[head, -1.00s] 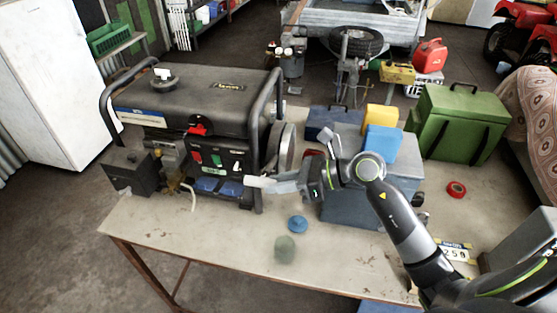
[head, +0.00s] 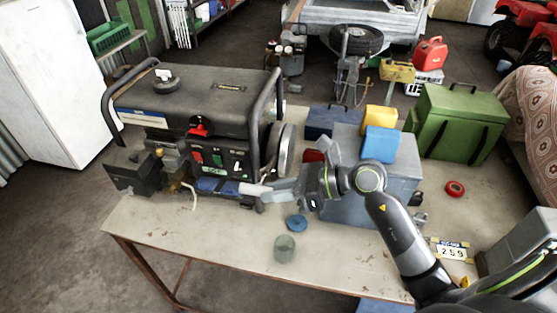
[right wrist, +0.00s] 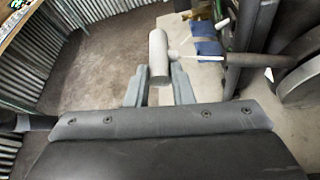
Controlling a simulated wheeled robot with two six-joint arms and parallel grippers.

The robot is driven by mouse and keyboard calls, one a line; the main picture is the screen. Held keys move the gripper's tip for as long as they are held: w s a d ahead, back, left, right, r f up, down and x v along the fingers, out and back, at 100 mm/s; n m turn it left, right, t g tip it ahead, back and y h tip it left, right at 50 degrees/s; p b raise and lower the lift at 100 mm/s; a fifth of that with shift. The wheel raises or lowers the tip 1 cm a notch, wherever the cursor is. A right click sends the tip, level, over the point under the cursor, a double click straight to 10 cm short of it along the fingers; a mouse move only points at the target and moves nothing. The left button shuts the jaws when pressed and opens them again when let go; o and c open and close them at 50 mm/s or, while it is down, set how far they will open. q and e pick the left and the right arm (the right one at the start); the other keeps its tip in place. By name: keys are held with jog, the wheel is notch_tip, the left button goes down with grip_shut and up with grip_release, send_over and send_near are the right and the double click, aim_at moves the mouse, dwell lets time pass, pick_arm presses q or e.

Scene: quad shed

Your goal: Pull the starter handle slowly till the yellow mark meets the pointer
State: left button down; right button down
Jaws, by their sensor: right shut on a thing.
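The generator (head: 215,98), a dark machine in a tube frame, stands on the left of the bench. My right gripper (head: 274,189) is at its front right corner, shut on the pale grey cylindrical starter handle (head: 250,189). In the right wrist view the handle (right wrist: 158,52) sits between the two fingertips (right wrist: 159,78) and sticks out beyond them. A thin pale line, apparently the cord, runs right from the handle. I cannot make out the yellow mark or the pointer. My left gripper is not in view.
A blue disc (head: 297,223) and a glass jar (head: 285,248) are on the bench (head: 200,238) below the gripper. A grey-blue box (head: 345,208) stands close behind my right arm. A red tape roll (head: 455,188) lies farther right. The bench's front middle is clear.

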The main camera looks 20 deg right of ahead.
jog(key=s+a+r+p, duration=0.1)
jog(key=s+a+r, duration=0.3)
jog(key=s, duration=0.6)
jog(key=shift+a+p, duration=0.4)
jog(key=shift+a, duration=0.95)
dwell(1.3)
jog(key=shift+r, duration=0.15)
jog(key=w+d+f+b, duration=0.3)
jog(key=w+d+b, duration=0.1)
jog(key=w, duration=0.3)
jog(key=w+d+f+b, duration=0.3)
jog(key=w+d+b, duration=0.1)
jog(key=w, duration=0.3)
jog(key=shift+d, duration=0.7)
dwell(0.6)
